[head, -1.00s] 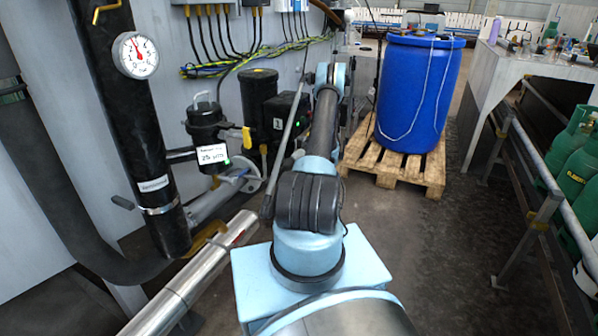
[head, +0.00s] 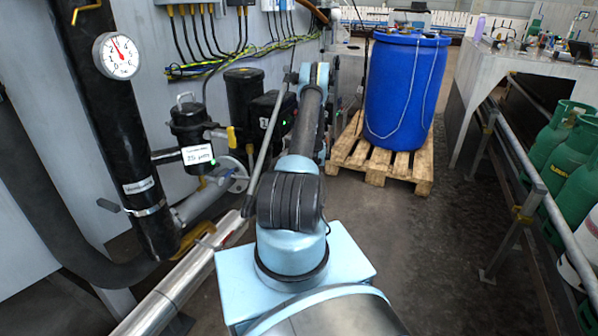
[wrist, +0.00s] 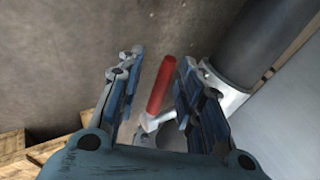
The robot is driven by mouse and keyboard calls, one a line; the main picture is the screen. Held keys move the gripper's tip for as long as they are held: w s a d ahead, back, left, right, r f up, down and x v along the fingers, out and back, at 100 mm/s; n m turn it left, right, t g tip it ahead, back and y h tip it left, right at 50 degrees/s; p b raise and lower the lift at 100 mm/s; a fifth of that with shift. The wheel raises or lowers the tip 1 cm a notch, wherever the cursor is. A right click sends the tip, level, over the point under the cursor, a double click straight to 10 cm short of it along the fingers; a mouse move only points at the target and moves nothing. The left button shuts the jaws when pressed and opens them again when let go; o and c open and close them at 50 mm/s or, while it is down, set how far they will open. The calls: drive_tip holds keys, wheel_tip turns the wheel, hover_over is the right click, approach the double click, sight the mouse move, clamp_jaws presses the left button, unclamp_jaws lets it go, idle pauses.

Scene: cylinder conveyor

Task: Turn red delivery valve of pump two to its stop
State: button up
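In the wrist view a red valve handle (wrist: 161,86) lies between the two fingers of my gripper (wrist: 158,92). The fingers are apart. A gap shows on the left of the handle, and the right finger is close to it; I cannot tell whether they touch. The handle's lower end meets a light metal fitting (wrist: 152,122), partly hidden behind my gripper. In the head view my arm reaches forward past the pump marked 1 (head: 264,122). My gripper and the red handle are hidden there.
A dark pipe with a metal collar (wrist: 226,92) stands right of the fingers in the wrist view. A wooden pallet (head: 376,166) bears a blue barrel (head: 404,88). Green gas bottles (head: 568,160) stand at the right.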

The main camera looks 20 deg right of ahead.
drive_tip(key=shift+r, duration=0.1)
drive_tip(key=v, duration=1.1)
drive_tip(key=shift+s+d+r, duration=0.2)
drive_tip(key=shift+s+r, duration=0.05)
drive_tip(key=shift+s, duration=0.05)
